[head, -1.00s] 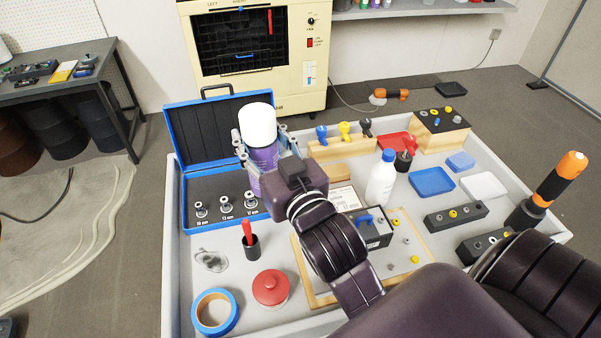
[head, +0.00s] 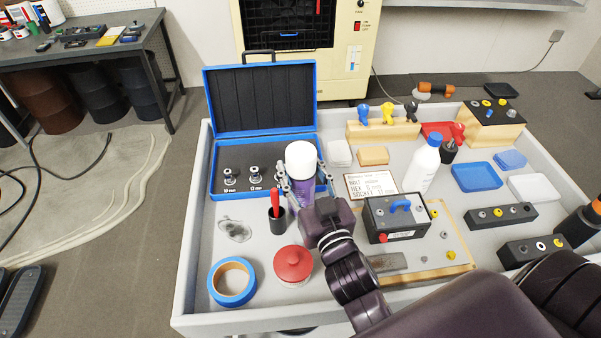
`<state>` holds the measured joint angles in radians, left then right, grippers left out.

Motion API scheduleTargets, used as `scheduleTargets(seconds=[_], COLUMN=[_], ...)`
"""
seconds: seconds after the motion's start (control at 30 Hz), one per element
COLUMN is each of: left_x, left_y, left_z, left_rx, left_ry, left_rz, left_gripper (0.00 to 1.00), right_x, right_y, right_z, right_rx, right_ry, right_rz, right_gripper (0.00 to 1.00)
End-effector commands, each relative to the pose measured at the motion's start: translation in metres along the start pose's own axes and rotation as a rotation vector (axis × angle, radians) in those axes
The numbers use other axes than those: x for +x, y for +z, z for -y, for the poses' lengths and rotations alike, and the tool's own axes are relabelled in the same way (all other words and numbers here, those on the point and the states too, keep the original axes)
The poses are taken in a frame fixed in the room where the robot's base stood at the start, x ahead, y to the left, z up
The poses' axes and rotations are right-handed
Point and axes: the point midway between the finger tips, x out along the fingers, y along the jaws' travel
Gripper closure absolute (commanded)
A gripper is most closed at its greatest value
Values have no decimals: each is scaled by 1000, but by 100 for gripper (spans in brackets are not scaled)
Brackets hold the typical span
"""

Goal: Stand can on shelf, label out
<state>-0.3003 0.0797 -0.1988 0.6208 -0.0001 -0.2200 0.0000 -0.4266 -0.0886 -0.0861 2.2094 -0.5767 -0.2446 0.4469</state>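The can (head: 302,190) has a white cap and a purple body and is upright. My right gripper (head: 305,178) has its fingers around the can's body, one on each side, and is shut on it. The can is in front of the blue socket case; its lower part is hidden by the gripper, so I cannot tell if it touches the tray. Its label side cannot be made out. A grey shelf (head: 490,4) shows only by its lower edge at the top right. My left gripper is not in view.
The grey tray (head: 190,290) holds an open blue case (head: 262,97), a red-lidded jar (head: 293,265), blue tape (head: 232,282), a white bottle (head: 422,168) and a dark box (head: 397,218). A cream cabinet (head: 355,55) stands behind. A workbench (head: 90,45) is at the far left.

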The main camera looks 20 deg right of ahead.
Motion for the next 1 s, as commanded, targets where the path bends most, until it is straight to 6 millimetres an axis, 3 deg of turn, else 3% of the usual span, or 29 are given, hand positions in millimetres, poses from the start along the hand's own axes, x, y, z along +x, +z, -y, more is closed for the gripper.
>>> scheduleTargets(seconds=[0.47,0.5,0.53,1.0], left_x=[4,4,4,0], left_y=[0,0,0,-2], left_z=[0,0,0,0], left_rx=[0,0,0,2], left_ry=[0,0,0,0], left_rz=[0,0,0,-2], left_gripper=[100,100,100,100], right_x=[0,0,0,1], right_y=[11,14,13,9], right_z=[0,0,0,0], right_rx=[0,0,0,-1], right_ry=[-1,-1,-1,-2], right_rz=[-6,-1,-1,-1], right_gripper=[100,53,50,47])
